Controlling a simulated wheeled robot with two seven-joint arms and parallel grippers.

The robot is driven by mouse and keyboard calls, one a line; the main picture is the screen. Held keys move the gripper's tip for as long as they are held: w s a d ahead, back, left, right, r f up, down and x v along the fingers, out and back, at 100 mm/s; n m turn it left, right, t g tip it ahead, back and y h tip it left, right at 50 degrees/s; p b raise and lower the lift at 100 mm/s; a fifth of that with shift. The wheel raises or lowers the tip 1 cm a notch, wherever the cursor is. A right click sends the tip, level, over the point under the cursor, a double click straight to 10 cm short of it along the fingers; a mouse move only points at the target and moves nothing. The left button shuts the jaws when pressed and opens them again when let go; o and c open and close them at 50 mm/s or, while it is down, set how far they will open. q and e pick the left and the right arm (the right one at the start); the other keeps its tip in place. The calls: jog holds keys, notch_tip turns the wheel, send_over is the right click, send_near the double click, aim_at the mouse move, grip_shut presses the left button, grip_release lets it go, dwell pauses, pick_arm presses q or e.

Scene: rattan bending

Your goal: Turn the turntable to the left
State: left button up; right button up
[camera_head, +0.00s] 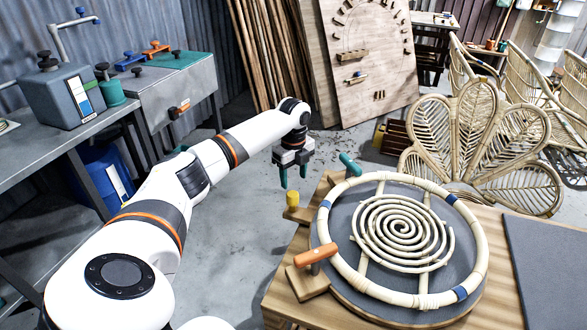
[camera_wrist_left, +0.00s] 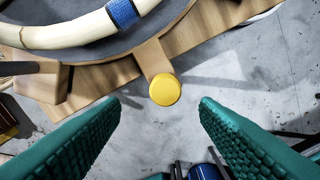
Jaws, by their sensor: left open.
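The turntable (camera_head: 343,222) is a round grey disc on the wooden bench, with a pale rattan ring (camera_head: 483,255) and a rattan spiral (camera_head: 403,231) on it. A yellow knob (camera_head: 292,199) stands at the end of a short wooden arm at its left edge. In the left wrist view, the knob (camera_wrist_left: 165,90) lies in line with the gap between the fingers. My left gripper (camera_head: 294,178) is open and empty, pointing down above and beside the knob, apart from it. My right gripper is not in view.
An orange-handled clamp (camera_head: 315,253) and a green-handled clamp (camera_head: 349,163) stand at the ring's edge. A dark grey mat (camera_head: 545,265) lies on the bench at right. A woven rattan chair back (camera_head: 480,140) stands behind. Open floor lies left of the bench.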

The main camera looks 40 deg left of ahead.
pick_arm(q)
jog(key=shift+r, duration=2.3)
